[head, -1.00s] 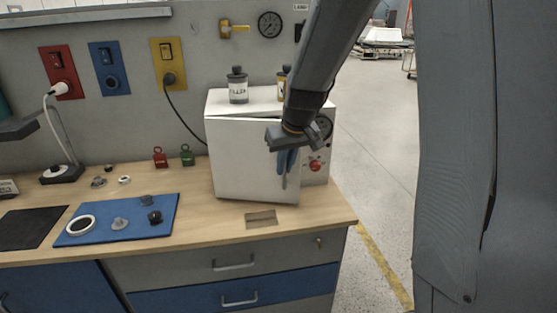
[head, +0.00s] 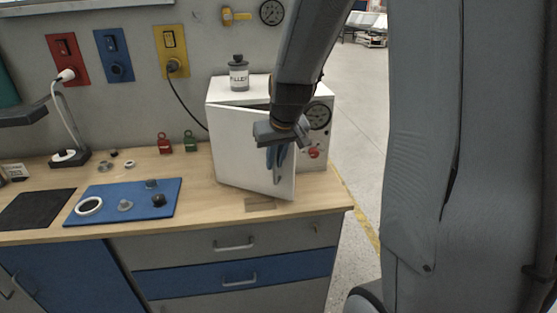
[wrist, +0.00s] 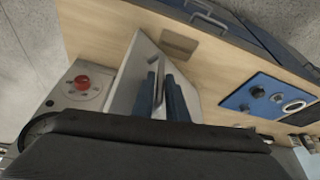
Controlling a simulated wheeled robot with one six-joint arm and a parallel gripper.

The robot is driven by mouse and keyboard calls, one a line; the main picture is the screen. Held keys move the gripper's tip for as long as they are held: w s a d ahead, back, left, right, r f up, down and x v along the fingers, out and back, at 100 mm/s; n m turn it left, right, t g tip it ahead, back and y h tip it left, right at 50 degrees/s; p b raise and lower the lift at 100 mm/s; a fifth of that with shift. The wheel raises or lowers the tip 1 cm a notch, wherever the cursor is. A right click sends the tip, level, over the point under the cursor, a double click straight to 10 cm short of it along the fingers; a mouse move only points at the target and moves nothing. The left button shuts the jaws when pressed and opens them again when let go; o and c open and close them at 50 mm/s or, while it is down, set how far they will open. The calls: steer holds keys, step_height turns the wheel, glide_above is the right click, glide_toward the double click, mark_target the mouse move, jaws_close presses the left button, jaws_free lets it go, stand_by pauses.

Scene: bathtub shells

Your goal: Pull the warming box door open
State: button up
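The white warming box (head: 236,93) stands on the workbench, with a dial and a red knob on its right front. Its door (head: 238,150) is ajar: its right edge stands out from the box, with a dark gap along the top. My gripper (head: 277,157) is at the door's right side, its blue fingers around the grey upright handle (head: 278,176). In the wrist view the two blue fingers (wrist: 162,98) are close together at the door (wrist: 133,72). The handle is mostly hidden between them. The box's inside is hidden.
A labelled jar (head: 239,75) stands on the box. A blue mat (head: 105,205) with small parts lies to the left on the bench. Red (head: 164,145) and green (head: 190,143) padlock-like items are left of the box. The bench in front of the door is mostly clear.

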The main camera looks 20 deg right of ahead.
steer(key=o, duration=0.3)
steer(key=shift+r, duration=0.1)
steer(key=shift+b+v, duration=0.9)
steer(key=shift+v, duration=2.95)
